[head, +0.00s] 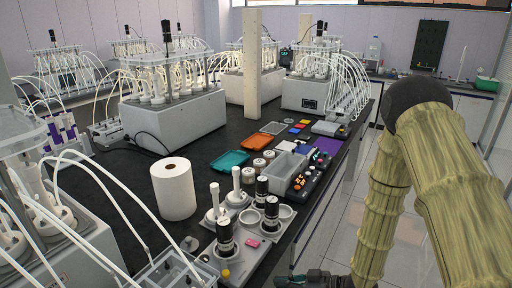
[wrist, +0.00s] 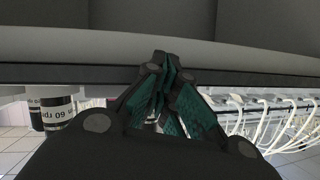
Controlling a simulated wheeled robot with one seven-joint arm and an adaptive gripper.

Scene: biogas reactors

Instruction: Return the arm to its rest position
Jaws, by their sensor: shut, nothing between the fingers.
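My gripper (wrist: 166,68) shows in the wrist view with its dark fingers and green pads drawn together at the tips, shut and empty. In the head view only a small dark part of my gripper (head: 305,281) shows at the bottom edge, beside the front corner of the bench; the rest is cut off. My arm, in a yellowish cover with a dark joint, is bent at the right of the head view, over the floor beside the bench.
The black bench (head: 138,165) carries a paper roll (head: 174,190), dark bottles (head: 226,238), a grey bin (head: 290,166), an orange tray (head: 236,142), a teal tray (head: 229,160) and several reactors (head: 172,112) with white tubes. A labelled bottle (wrist: 58,112) appears upside down in the wrist view. The aisle floor (head: 348,212) looks clear.

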